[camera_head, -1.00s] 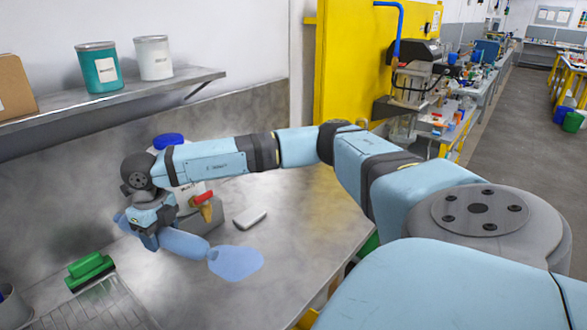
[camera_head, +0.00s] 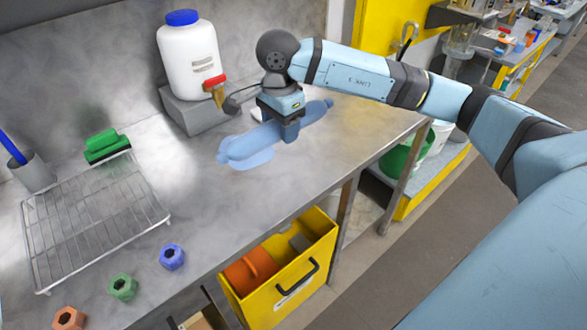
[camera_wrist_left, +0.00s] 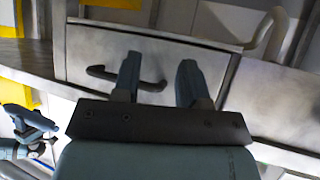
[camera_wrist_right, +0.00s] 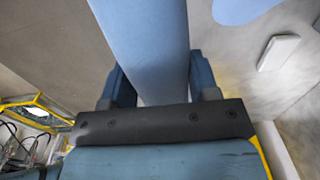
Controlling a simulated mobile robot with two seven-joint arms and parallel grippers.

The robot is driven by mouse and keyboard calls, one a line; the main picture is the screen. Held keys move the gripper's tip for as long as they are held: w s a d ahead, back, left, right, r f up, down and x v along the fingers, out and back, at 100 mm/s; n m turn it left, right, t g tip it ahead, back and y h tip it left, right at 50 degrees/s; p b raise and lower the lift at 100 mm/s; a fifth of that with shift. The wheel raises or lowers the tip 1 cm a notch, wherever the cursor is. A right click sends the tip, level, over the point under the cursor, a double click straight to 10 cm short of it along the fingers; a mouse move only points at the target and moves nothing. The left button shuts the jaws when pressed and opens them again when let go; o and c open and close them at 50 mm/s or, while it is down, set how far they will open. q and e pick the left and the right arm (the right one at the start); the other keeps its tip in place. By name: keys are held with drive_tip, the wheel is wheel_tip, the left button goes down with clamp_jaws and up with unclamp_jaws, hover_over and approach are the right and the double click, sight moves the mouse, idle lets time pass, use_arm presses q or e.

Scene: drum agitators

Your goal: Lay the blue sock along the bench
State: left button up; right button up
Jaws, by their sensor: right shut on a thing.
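The blue sock (camera_head: 245,143) is a long, stuffed light-blue roll slanting over the bench (camera_head: 195,190). My right gripper (camera_head: 291,130) is shut around it, nearer its far right end. The right wrist view shows the sock (camera_wrist_right: 148,40) between both fingers (camera_wrist_right: 160,90). I cannot tell whether the sock touches the bench. A flat light-blue puddle (camera_head: 256,161) shows along the sock's near edge, partly covered by it. My left gripper (camera_wrist_left: 158,85) is open and empty in the left wrist view, out of the head view.
A white jug (camera_head: 190,62) with a red-handled tap (camera_head: 215,85) stands on a grey block behind the sock. A wire rack (camera_head: 92,215), green brush (camera_head: 105,145) and coloured nuts (camera_head: 172,256) lie left. A yellow bin (camera_head: 280,275) is below the front edge.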

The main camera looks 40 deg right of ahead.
sight(283, 187)
wheel_tip(283, 187, down, 16)
drive_tip(key=shift+f+p, duration=0.2)
drive_tip(key=shift+p, duration=0.35)
drive_tip(key=shift+f, duration=0.25)
drive_tip(key=shift+f+b, duration=0.2)
drive_tip(key=shift+b, duration=0.1)
drive_tip(key=o, duration=1)
drive_tip(key=shift+r, duration=0.1)
drive_tip(key=shift+c, duration=0.2)
drive_tip(key=shift+r, duration=0.15)
